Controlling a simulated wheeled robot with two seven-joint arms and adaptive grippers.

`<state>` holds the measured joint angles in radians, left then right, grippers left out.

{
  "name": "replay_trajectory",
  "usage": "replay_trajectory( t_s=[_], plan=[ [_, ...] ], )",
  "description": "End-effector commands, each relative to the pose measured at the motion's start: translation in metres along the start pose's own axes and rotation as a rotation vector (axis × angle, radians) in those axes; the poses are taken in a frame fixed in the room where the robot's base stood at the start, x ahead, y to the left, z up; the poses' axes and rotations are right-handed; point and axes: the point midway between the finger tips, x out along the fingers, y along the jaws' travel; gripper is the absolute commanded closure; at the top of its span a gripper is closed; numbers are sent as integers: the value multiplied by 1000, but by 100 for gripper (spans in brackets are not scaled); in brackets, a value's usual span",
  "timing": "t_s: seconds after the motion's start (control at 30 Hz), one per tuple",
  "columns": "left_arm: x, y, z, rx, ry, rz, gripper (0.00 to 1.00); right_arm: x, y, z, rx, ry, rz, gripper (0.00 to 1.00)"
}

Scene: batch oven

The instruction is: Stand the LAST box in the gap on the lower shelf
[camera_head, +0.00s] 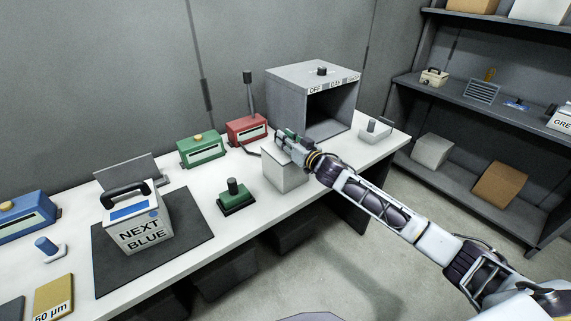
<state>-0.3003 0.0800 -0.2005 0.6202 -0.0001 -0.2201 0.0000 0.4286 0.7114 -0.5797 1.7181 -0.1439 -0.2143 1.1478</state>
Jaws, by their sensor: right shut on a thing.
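My right gripper (287,145) is shut on a pale grey-white box (285,176) at its top, at the front edge of the white table, in front of the oven. No lettering shows on this box, so I cannot tell whether it is the LAST box. I cannot tell if its base touches the table. The lower shelf (467,190) of the rack at right holds a white box (432,151) and a brown box (500,185), with a small space between them. My left gripper is not in view.
The open grey oven (313,97) stands at the table's back right, beside a small grey block (375,131). A NEXT BLUE box (140,222) sits on a dark mat (185,245). Red (247,130) and green (202,150) devices line the wall. Bare floor separates table and rack.

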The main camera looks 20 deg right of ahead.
Motion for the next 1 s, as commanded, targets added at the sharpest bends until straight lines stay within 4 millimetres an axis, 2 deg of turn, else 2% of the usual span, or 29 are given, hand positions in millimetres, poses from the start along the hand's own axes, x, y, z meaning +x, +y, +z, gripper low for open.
replay_trajectory(
  t_s=[0.63,0.87,1.0],
  plan=[
    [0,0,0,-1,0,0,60,0,-1,-9,-2,7,-2,100],
    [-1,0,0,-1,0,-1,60,1,-5,-26,-3,11,-4,100],
    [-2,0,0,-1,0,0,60,1,-8,-42,-4,12,-4,100]
  ],
)
